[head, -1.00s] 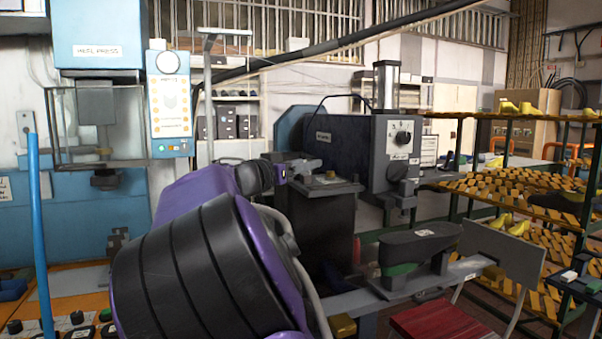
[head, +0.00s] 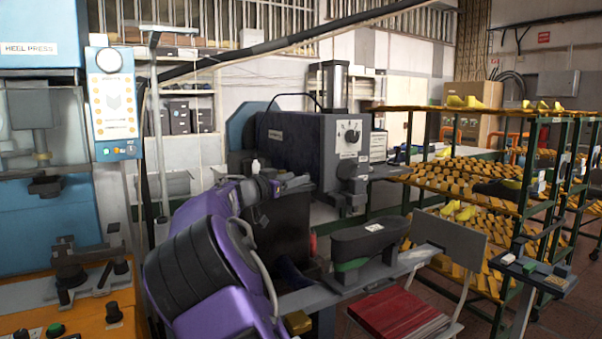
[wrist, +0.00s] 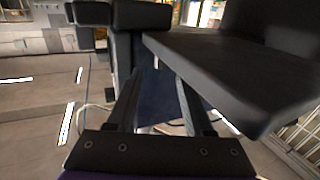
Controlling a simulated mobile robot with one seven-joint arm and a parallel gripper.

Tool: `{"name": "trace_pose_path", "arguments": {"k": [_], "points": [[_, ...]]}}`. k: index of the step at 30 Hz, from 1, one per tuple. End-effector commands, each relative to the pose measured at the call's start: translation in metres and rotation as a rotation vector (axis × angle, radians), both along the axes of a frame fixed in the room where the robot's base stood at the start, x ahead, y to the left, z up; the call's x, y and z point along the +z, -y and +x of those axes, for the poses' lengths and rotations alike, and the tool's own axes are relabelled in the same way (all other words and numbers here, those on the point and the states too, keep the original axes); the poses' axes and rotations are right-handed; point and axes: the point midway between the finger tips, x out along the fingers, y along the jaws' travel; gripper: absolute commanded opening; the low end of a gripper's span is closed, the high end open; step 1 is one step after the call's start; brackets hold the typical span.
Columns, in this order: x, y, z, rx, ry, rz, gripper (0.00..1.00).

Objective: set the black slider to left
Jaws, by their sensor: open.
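I cannot make out a black slider for certain in either view. A dark grey machine (head: 300,140) stands at the middle of the head view, with a round white dial (head: 349,131) and a dark knob (head: 347,170) on its right end face. My gripper (head: 296,183) is small in the head view, at the end of my purple and black arm, in front of the machine's lower body. In the wrist view my gripper (wrist: 160,80) shows two separate fingers with nothing between them. A dark slab (wrist: 240,75) lies beyond them to the right.
A blue heel press (head: 35,50) with a control panel (head: 113,98) stands at the left, above an orange bench (head: 85,310) with knobs. A shoe-shaped dark pad (head: 370,238) sits right of my arm, near a red seat (head: 400,315). Racks (head: 450,178) of yellow lasts fill the right.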

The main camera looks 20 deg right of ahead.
Motion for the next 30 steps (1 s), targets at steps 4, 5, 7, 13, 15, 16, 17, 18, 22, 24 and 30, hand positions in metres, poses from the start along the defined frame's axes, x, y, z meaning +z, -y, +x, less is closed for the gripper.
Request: {"name": "trace_pose_path", "arguments": {"k": [4, 5, 7, 13, 15, 16, 17, 18, 22, 24, 30], "points": [[0.002, 0.018, 0.012, -0.001, 0.001, 0.0, 0.52], [0.001, 0.021, 0.013, -0.002, 0.001, 0.001, 0.52], [0.001, 0.024, 0.016, 0.0, 0.001, 0.001, 0.52], [0.0, 0.029, 0.019, 0.0, 0.0, 0.0, 0.52], [0.0, 0.028, 0.019, 0.0, 0.0, 0.0, 0.52], [0.0, 0.028, 0.019, 0.0, 0.0, 0.0, 0.52], [0.0, 0.028, 0.019, 0.0, 0.001, 0.001, 0.52], [0.0, 0.028, 0.019, 0.0, 0.001, 0.001, 0.52], [0.0, 0.028, 0.019, 0.0, 0.001, 0.001, 0.29], [0.0, 0.028, 0.018, 0.0, 0.001, 0.001, 0.16], [0.0, 0.028, 0.018, 0.0, 0.001, 0.0, 0.0]]}}
